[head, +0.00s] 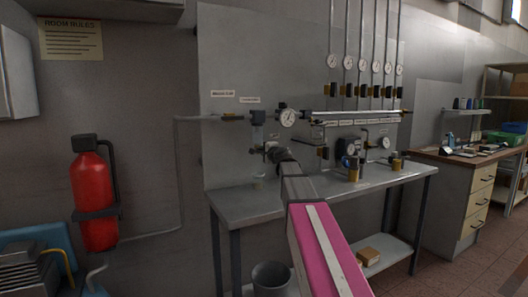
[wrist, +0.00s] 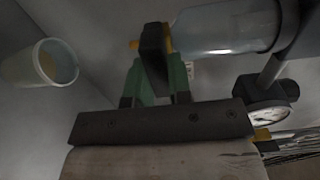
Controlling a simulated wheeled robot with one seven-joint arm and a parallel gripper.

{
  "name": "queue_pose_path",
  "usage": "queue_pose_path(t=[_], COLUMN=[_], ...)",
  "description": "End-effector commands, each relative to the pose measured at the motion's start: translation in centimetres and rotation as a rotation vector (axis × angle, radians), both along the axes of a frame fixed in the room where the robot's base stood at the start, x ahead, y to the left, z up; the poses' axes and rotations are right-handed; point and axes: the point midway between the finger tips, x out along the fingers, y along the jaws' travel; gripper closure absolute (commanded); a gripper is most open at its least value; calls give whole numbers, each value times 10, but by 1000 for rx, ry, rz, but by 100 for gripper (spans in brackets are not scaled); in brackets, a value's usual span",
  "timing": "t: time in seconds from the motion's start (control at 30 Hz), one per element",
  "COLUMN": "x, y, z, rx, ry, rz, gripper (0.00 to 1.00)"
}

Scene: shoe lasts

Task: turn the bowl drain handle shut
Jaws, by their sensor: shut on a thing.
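The bowl drain handle is a small black lever (wrist: 154,48) with brass ends, just under the clear bowl (wrist: 228,26) in the wrist view. My gripper (wrist: 156,72) has green fingers, one on each side of the lever, and is shut on it. In the head view my gripper (head: 272,153) is at the wall panel, below the filter unit (head: 258,118), and my own arm hides the handle there. A translucent cup (wrist: 40,64) shows at the left of the wrist view; in the head view a clear cup (head: 259,183) stands on the bench below.
A round gauge (wrist: 268,112) is close to the right of my gripper. The grey bench (head: 236,207) runs under the panel, with more gauges and valves (head: 349,150) to the right. A red cylinder (head: 93,200) hangs at the left, and a bin (head: 271,278) stands below.

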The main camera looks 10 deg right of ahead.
Motion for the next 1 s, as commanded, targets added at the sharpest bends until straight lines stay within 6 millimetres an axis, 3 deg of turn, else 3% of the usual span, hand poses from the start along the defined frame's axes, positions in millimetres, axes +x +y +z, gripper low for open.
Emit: queue_pose_path(t=[0.2,0.23,0.3,0.67,0.87,1.0], x=[0,0,0,-3,-22,-45], y=[-1,-1,-1,-1,-7,-14], z=[-1,-1,0,0,-1,-1], rx=[4,4,3,2,2,2], ry=[1,1,1,1,1,0], rz=[-1,-1,-1,-1,-1,-2], gripper=[100,71,55,55,55,55])
